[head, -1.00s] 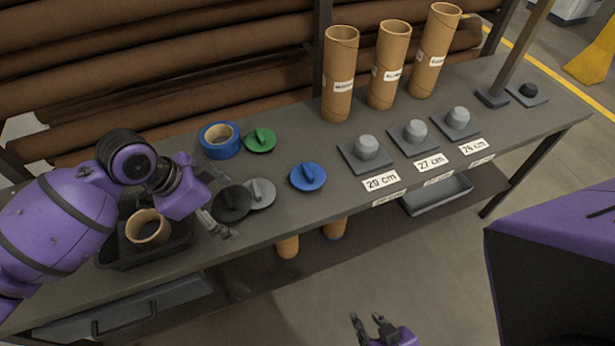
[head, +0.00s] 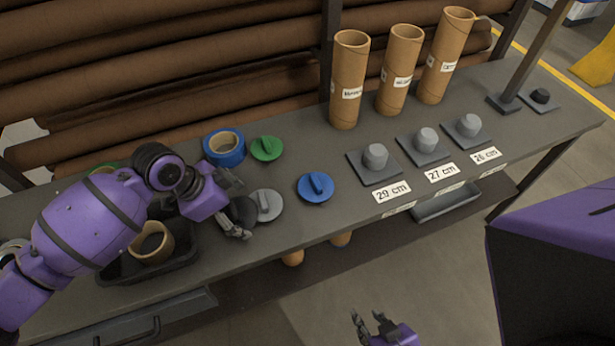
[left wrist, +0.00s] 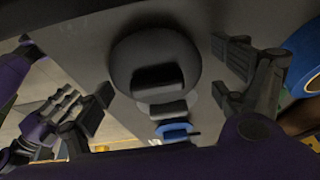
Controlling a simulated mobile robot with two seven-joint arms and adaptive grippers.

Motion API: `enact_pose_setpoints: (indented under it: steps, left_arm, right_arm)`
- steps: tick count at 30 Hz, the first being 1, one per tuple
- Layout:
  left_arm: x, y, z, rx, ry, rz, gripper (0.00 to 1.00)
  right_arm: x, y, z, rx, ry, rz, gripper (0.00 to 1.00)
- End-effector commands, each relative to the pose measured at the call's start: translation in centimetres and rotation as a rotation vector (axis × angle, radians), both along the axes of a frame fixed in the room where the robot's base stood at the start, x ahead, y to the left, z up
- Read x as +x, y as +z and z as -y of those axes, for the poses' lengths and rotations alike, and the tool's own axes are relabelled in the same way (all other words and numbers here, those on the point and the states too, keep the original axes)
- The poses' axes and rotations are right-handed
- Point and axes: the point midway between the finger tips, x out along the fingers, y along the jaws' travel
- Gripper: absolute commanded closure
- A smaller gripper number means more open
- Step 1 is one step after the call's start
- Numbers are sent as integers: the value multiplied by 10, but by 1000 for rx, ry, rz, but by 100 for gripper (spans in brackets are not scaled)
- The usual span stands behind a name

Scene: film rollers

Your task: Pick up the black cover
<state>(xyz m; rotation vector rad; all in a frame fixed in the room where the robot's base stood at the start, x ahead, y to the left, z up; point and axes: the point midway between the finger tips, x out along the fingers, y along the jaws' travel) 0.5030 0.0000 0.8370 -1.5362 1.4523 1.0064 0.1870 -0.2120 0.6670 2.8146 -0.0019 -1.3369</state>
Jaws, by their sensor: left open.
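The black cover (head: 241,212) lies on the table in the head view, mostly hidden by my left gripper. In the left wrist view the black cover (left wrist: 153,52) is a dark disc with a raised bar handle. My left gripper (head: 236,204) is open over it. In the left wrist view the fingers of my left gripper (left wrist: 162,78) stand apart on both sides of the cover, with nothing held; I cannot tell their height above the table. My right gripper (head: 373,328) hangs in front of the table, its fingers apart and empty.
A grey cover (head: 265,206) lies close beside the black one. A blue cover (head: 315,188), a green cover (head: 266,149) and a blue tape roll (head: 223,150) are nearby. A black tray (head: 125,268) holds a brown ring. Tubes (head: 348,80) stand at the back.

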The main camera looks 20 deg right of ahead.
Motion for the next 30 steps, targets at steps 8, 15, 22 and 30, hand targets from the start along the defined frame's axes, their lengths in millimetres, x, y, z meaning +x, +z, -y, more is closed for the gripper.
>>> enact_pose_setpoints:
  steps: [8,15,22,30]
  left_arm:
    - [0,0,0,1,0,1,25]
    - [0,1,0,1,0,1,50]
    - [1,2,0,0,0,1,50]
    - [2,31,0,0,-1,5,50]
  right_arm:
    - [3,1,-1,0,2,5,69]
    - [3,1,-1,0,2,5,69]
    - [4,1,-1,0,2,5,69]
    - [6,4,-1,2,1,10,69]
